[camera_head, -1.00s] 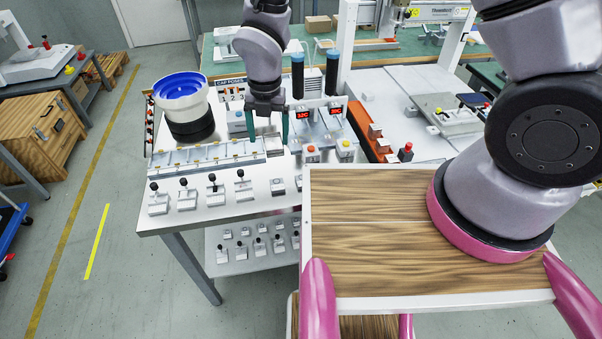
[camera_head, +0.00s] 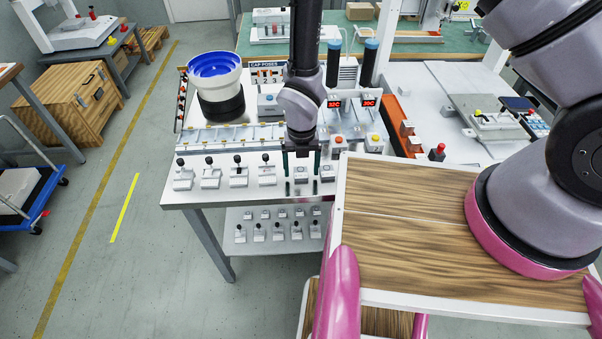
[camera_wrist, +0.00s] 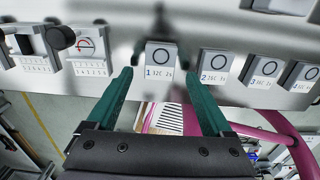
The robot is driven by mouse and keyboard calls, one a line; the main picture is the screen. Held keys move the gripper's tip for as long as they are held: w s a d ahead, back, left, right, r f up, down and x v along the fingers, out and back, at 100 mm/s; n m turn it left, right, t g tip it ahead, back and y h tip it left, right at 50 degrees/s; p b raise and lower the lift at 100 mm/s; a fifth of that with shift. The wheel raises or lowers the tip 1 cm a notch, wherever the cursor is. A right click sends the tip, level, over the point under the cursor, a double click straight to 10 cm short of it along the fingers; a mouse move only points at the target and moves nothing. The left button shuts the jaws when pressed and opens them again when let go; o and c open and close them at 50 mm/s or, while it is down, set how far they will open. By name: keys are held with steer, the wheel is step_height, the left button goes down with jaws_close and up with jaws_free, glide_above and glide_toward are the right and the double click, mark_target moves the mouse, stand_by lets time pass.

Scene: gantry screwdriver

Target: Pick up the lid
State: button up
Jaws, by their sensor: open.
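No part is marked as a lid, so I cannot tell which one it is. My gripper (camera_head: 301,172) is open and empty over the front edge of the white table (camera_head: 186,196). In the wrist view, its green fingers (camera_wrist: 160,76) straddle the near side of a small pale block labelled 1 (camera_wrist: 159,55), which has a dark ring on its face. Whether they touch it is unclear. Blocks labelled 2 (camera_wrist: 214,65) and 3 (camera_wrist: 262,69) stand to its right. Several small blocks with black knobs (camera_head: 238,172) stand in a row left of my gripper.
A blue-and-white bowl feeder (camera_head: 214,68) stands behind on a black base. A pale rail (camera_head: 225,138) runs behind the knobbed blocks. A lower shelf (camera_head: 262,243) holds more small blocks. Open floor lies left.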

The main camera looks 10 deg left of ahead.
steer(key=shift+f, duration=0.7)
jaws_close()
